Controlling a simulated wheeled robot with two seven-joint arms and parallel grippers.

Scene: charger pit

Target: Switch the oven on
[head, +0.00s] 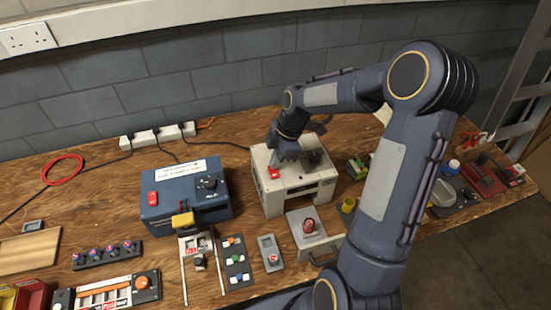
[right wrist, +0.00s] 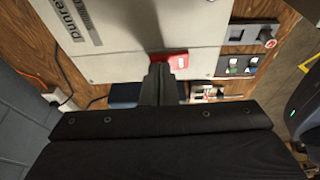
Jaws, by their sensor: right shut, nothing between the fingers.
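A cream box-shaped unit, which looks like the oven (head: 290,197), stands in the middle of the bench with an opening in its front. A red switch (head: 273,174) sits on the left of its top, and a dark knob shows to the right. My right gripper (head: 277,161) is shut and empty, pointing down just behind the red switch. In the right wrist view the closed fingertips (right wrist: 160,66) overlap the edge of the red switch (right wrist: 172,56); I cannot tell whether they touch it. The switch's position cannot be read. My left gripper is out of view.
A blue box (head: 185,200) with its own red switch stands left of the oven. A grey box with a red button (head: 309,226) is in front. Small switch panels (head: 236,260) lie at the front. A power strip (head: 158,135) runs along the wall.

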